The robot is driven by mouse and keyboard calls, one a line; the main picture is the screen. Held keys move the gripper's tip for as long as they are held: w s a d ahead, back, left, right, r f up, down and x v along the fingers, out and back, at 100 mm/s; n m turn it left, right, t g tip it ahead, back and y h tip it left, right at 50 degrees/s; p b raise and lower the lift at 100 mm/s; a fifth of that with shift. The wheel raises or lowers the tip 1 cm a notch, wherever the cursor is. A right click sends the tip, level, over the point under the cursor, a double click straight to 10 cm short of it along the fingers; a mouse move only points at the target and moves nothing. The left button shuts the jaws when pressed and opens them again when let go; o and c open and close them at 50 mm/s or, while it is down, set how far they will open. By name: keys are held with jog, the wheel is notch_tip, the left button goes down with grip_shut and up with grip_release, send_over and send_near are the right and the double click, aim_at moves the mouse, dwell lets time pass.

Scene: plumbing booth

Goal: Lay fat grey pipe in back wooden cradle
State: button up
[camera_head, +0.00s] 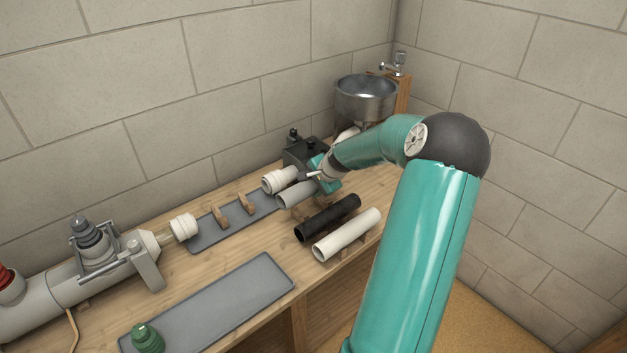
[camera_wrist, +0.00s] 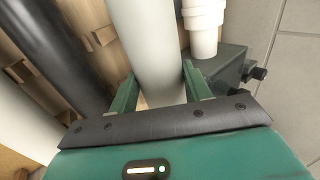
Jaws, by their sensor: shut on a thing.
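The fat grey pipe (camera_head: 297,195) lies near the back right of the bench, behind the black pipe. In the wrist view the pipe (camera_wrist: 150,45) runs between the two green fingers of my gripper (camera_wrist: 162,90), which is shut on it. In the head view my gripper (camera_head: 316,178) is at the pipe's right end and partly hides it. I cannot tell whether the pipe is clear of its support. Two wooden cradle blocks (camera_head: 220,214) (camera_head: 245,203) stand empty on the narrow grey mat (camera_head: 207,238) at the back, left of the pipe.
A black pipe (camera_head: 328,218) and a white pipe (camera_head: 347,235) lie in front of the grey pipe. A white fitting (camera_head: 280,179) and dark box (camera_head: 300,150) are close behind. A pipe assembly with valve (camera_head: 95,245) fills the left. The front grey mat (camera_head: 225,300) is mostly bare.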

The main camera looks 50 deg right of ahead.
jog(key=shift+f, duration=3.2)
jog(key=o, duration=1.1)
jog(key=shift+s+f, duration=0.1)
jog(key=shift+s+f, duration=0.1)
